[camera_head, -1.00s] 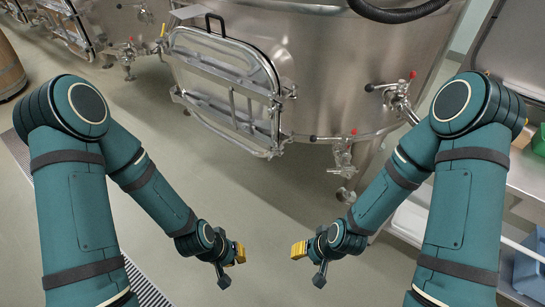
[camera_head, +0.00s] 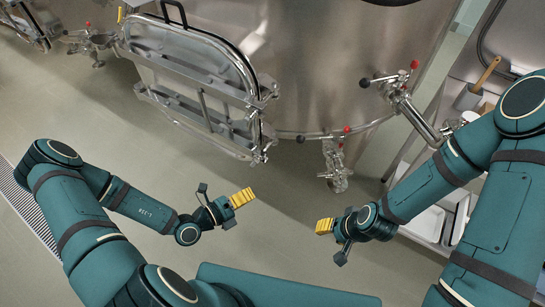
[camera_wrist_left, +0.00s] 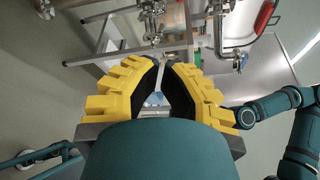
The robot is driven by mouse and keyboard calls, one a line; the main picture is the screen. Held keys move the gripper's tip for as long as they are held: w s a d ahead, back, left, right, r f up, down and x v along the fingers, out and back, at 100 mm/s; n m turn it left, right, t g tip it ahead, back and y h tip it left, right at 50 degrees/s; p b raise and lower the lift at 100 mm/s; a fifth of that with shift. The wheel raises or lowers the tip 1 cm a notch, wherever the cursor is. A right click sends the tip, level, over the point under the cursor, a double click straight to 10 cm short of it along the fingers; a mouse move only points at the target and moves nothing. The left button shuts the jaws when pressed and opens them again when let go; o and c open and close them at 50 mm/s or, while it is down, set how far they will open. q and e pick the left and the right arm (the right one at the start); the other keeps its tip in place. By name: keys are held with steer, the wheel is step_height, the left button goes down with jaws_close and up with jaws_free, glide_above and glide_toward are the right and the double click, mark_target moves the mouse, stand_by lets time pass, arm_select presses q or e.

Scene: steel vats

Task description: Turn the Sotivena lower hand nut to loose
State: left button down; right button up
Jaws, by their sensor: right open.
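A steel vat (camera_head: 310,75) has a hatch door (camera_head: 185,60) framed by clamp bars. At the right side of the door, a lower hand nut (camera_head: 259,156) sits at the bottom corner, small and hard to make out. No name label is readable. My left gripper (camera_head: 243,197) is below the door, apart from it and empty. Its two yellow fingers show in the left wrist view (camera_wrist_left: 163,68) with a gap between them. My right gripper (camera_head: 325,226) is open and empty, to the right of the left one, below the vat's outlet valve.
A valve with red and black knobs (camera_head: 335,160) hangs at the vat's lower edge. Another valve (camera_head: 400,85) with a slanted pipe is to its right. A white shelf unit (camera_head: 432,222) stands near my right arm.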

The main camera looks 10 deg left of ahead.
mark_target(255, 162)
arm_select(q)
steer(key=w+d+n+b, duration=0.1)
steer(key=w+b, duration=0.1)
steer(key=w, duration=0.8)
steer(key=shift+d+t+y, duration=0.3)
steer(key=shift+y, duration=0.1)
